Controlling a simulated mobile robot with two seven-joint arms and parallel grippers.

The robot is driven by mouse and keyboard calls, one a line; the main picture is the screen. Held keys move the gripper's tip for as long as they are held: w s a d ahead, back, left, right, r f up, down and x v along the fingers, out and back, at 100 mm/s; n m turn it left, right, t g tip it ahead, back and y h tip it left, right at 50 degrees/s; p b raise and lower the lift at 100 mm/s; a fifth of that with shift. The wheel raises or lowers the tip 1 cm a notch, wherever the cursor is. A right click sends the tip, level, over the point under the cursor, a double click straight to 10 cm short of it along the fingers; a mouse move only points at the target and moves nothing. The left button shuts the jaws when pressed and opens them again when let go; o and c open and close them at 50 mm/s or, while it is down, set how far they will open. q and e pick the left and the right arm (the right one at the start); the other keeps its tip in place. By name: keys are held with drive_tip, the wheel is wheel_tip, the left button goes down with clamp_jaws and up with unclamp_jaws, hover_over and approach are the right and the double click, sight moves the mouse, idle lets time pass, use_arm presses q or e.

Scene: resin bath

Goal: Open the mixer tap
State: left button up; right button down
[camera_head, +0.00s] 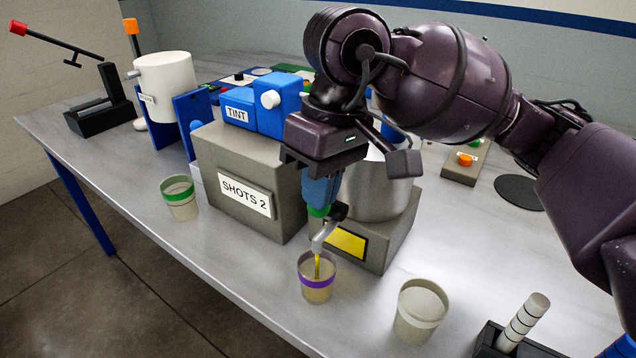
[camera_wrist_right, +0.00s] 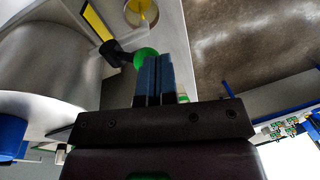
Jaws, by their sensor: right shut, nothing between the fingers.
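The steel mixer vessel (camera_head: 372,190) stands behind my right wrist on a grey base. Its tap has a grey spout (camera_head: 322,236), a dark body (camera_wrist_right: 112,52) and a green handle end (camera_head: 318,211). A thin yellow stream (camera_head: 317,266) runs from the spout into a cup with a purple band (camera_head: 317,292). My right gripper (camera_head: 320,198) is shut and empty, with its blue fingers pointing down at the green end. In the wrist view the fingertips overlap the green end (camera_wrist_right: 146,56); I cannot tell whether they touch. My left gripper is not in view.
A grey SHOTS 2 box (camera_head: 228,158) stands left of the tap. A green-banded cup (camera_head: 180,197) and a white-banded cup (camera_head: 420,312) stand near the front edge. A black holder with a striped rod (camera_head: 523,324) is at lower right. The left front of the table (camera_head: 110,160) is clear.

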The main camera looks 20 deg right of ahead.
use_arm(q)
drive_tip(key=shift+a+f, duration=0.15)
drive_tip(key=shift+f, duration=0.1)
use_arm(e)
drive_tip(key=shift+a+f, duration=0.15)
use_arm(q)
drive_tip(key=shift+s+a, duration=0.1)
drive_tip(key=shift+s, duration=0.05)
use_arm(e)
drive_tip(key=shift+s, duration=0.1)
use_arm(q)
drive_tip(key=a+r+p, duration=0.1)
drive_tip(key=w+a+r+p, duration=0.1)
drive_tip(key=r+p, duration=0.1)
use_arm(e)
drive_tip(key=s+a+r, duration=0.3)
drive_tip(key=a+r, duration=0.2)
drive_tip(key=r, duration=0.3)
drive_tip(key=shift+s, duration=0.4)
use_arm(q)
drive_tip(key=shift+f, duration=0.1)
